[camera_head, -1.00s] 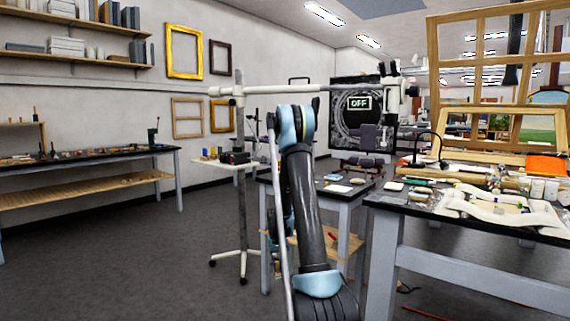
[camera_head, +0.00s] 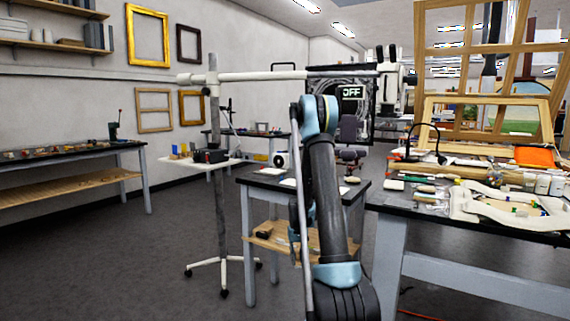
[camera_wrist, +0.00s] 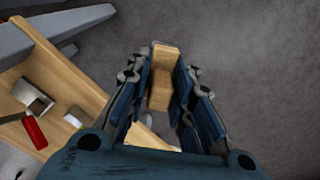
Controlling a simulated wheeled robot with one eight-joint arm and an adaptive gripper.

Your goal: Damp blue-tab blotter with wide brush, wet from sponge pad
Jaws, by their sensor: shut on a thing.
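My gripper (camera_wrist: 158,98) is shut on a flat, light wooden piece in the wrist view. It looks like the wide brush (camera_wrist: 162,75), but I cannot make out bristles. Bare grey floor lies beyond it. In the head view my arm hides the gripper and the brush. The small black-topped table (camera_head: 255,186) stands behind my arm. I cannot tell which is the blue-tab blotter or the sponge pad.
The small table's wooden lower shelf (camera_wrist: 62,68) is at left in the wrist view, with a red-handled tool (camera_wrist: 34,132). A cluttered workbench (camera_head: 470,262) stands at right. A white wheeled stand (camera_head: 221,170) is left of the small table. Open floor lies at left.

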